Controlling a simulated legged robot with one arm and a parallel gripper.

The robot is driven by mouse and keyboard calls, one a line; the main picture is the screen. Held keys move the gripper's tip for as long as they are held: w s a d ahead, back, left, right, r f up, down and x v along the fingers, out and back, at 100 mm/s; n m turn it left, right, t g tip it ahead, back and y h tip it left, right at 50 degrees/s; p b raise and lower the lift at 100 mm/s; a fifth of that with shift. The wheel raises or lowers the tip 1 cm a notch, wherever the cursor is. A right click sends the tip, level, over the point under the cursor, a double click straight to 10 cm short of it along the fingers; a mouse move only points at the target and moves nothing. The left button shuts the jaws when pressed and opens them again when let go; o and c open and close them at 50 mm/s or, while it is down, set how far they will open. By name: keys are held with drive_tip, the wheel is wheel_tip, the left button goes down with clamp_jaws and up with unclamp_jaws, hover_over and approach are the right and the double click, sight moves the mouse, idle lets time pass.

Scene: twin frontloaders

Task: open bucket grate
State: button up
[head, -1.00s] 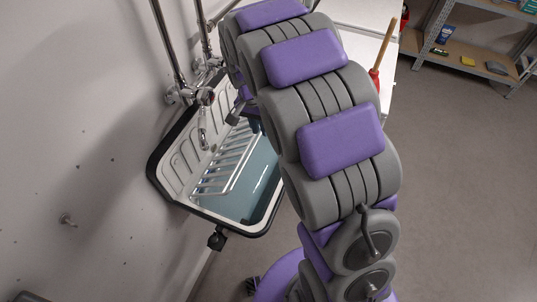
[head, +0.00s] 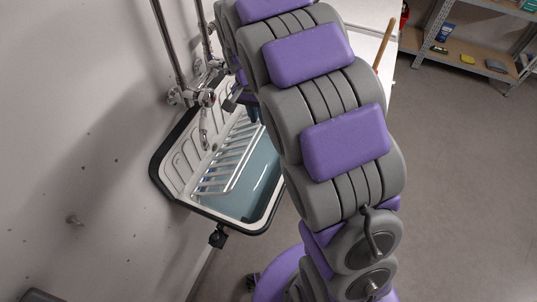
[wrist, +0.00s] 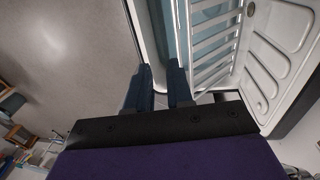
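The white sink basin with a black rim (head: 172,196) is fixed to the wall at the left of my arm in the head view. Its grate (head: 228,163), a rack of pale bars, lies over the back part of the basin; I cannot tell its exact tilt. In the wrist view the grate (wrist: 210,45) is ahead and to the right of my fingers. My gripper (wrist: 160,86) has two dark blue fingers with a narrow gap between them, and I see nothing held there. The fingers are over the sink's edge beside the grate. In the head view my arm mostly hides the gripper.
Chrome pipes and a faucet (head: 206,98) rise from the wall above the sink. A white surface (head: 362,50) with a wooden handle (head: 385,45) is behind my arm. A shelf (head: 462,60) is at the far right. The grey floor to the right is clear.

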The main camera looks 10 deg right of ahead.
idle(0.4)
wheel_tip(320, 180, up, 17)
drive_tip(key=w+a+p, duration=0.1)
drive_tip(key=a+p, duration=0.1)
idle(0.3)
